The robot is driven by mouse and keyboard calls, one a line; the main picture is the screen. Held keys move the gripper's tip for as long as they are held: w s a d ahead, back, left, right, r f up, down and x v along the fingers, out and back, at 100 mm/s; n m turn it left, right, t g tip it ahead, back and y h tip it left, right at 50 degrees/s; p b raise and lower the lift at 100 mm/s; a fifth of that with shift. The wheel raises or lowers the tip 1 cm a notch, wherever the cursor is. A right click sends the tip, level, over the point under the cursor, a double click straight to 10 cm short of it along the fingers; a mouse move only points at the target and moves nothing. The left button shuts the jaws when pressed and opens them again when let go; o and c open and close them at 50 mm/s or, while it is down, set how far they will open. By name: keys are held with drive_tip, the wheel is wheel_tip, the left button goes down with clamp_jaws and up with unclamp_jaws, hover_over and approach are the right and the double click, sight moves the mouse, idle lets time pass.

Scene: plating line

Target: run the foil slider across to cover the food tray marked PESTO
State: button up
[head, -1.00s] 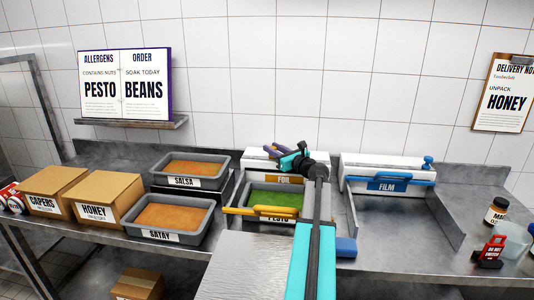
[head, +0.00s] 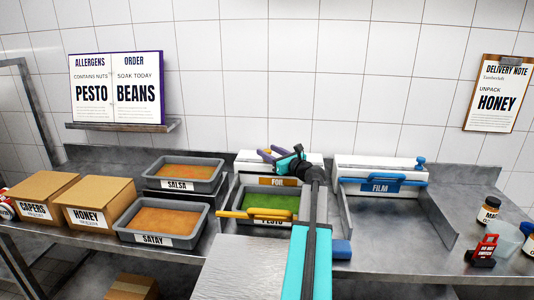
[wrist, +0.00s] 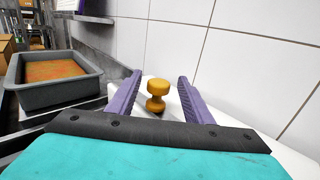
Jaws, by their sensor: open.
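The foil dispenser (head: 250,162) is a white box at the back of its station, labelled FOIL. A yellow handle bar (head: 250,213) lies across the front of the PESTO tray (head: 245,190), whose green food shows uncovered. An orange knob (wrist: 157,90) stands on a white surface in the wrist view; in the head view my gripper hides it. My gripper (head: 282,152) is above the foil box. In the wrist view its purple fingers (wrist: 160,78) are open on either side of the knob, with a gap on both sides. My arm hides part of the tray's right side.
The FILM station (head: 375,163), with a blue bar and knob, stands close on the right. The SALSA tray (head: 182,185) and SATAY tray (head: 163,240) are to the left, beside cardboard boxes (head: 92,204). The tiled wall is close behind.

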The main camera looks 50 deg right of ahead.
drive_tip(key=b+v, duration=0.2)
drive_tip(key=v, duration=1)
drive_tip(key=shift+s, duration=0.4)
drive_tip(key=shift+r+n, duration=0.2)
drive_tip(key=shift+n, duration=0.1)
drive_tip(key=shift+p, duration=1)
drive_tip(key=p, duration=0.3)
drive_tip(key=shift+w, duration=0.15)
drive_tip(key=p, duration=0.5)
drive_tip(key=shift+a+f, duration=0.15)
drive_tip(key=shift+f, duration=0.15)
drive_tip(key=shift+w, duration=0.2)
drive_tip(key=p+x, duration=0.4)
drive_tip(key=x, duration=0.7)
drive_tip(key=shift+w+d, duration=0.2)
drive_tip(key=shift+w, duration=0.05)
drive_tip(key=shift+p+x, duration=0.3)
drive_tip(key=shift+x, duration=0.65)
